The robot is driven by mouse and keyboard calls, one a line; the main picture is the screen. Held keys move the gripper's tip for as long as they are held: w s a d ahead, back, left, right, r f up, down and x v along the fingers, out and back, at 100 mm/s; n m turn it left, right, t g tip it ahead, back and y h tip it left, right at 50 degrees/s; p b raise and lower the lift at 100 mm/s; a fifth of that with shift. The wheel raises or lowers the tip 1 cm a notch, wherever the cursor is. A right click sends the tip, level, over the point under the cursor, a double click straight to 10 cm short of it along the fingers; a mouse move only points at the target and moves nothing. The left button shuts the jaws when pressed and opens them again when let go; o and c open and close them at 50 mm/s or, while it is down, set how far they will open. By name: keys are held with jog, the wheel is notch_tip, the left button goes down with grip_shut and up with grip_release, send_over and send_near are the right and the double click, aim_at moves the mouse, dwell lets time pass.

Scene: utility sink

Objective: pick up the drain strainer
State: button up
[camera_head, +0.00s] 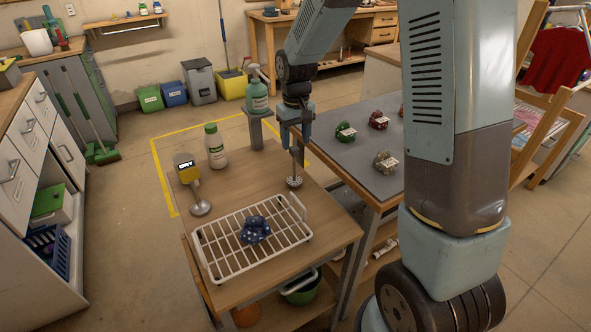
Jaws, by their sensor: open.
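The drain strainer (294,182) looks like a small round metal piece with a thin upright stem. It stands on the wooden table near its right edge, behind the dish rack. My gripper (295,143) points down directly above it, with its fingers around or close to the top of the stem. The jaws are open. I cannot tell whether a finger touches the stem.
A wire rack (218,262) holding a blue dotted cloth (255,230) stands in front. A grey-topped table (350,165) with several tagged lumps adjoins on the right.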

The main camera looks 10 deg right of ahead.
aim_at(294, 147)
jog(key=shift+s+a+f, duration=0.1)
jog(key=shift+a+f, duration=0.05)
jog(key=shift+f, duration=1.4)
jog(key=shift+s+a+f, duration=0.1)
jog(key=shift+f, duration=1.4)
grip_shut()
